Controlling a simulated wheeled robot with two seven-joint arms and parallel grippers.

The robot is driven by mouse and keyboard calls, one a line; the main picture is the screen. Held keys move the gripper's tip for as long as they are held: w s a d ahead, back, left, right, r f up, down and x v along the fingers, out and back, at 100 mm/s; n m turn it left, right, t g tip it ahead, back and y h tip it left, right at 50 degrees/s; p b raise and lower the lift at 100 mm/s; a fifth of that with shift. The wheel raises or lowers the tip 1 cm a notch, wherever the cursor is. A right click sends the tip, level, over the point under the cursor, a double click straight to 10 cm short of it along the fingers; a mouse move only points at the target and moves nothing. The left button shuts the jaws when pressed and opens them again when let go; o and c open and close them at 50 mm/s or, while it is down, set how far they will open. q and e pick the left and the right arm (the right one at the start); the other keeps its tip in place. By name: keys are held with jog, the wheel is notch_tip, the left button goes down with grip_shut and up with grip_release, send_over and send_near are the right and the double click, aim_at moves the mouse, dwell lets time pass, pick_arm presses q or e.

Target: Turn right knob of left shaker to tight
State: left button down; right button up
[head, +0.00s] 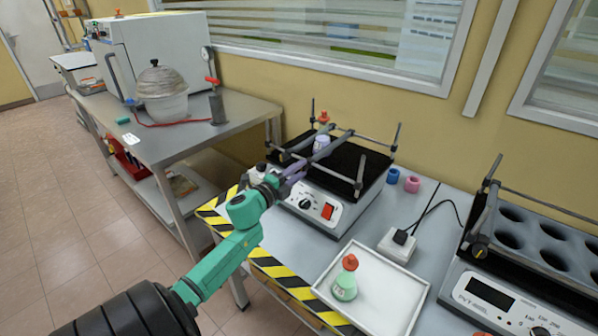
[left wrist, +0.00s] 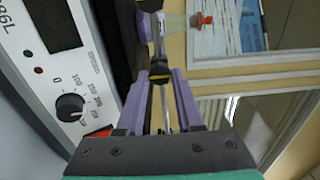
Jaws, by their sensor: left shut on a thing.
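The left shaker (head: 377,176) stands on the bench, with a black platform and grey clamp bars on top. Its front panel has a dial and a red switch; the dial (left wrist: 70,107) also shows in the left wrist view. My left gripper (head: 292,178) reaches over the front left of this shaker. My right gripper is out of view.
A red-capped flask (left wrist: 182,21) stands beyond the fingers. A white tray (head: 395,297) holds a green flask with a red stopper (head: 345,283). Another shaker (head: 500,285) is at the right. A power socket (head: 397,246) and two small coloured cups (head: 411,184) lie between the shakers.

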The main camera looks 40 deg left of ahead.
pick_arm(q)
jog(key=c, duration=0.6)
grip_release()
jog(key=shift+o, duration=0.2)
jog(key=s+b, duration=0.1)
jog(key=s, duration=1.3)
jog(key=shift+s, duration=0.35)
jog(key=shift+d+f, duration=0.1)
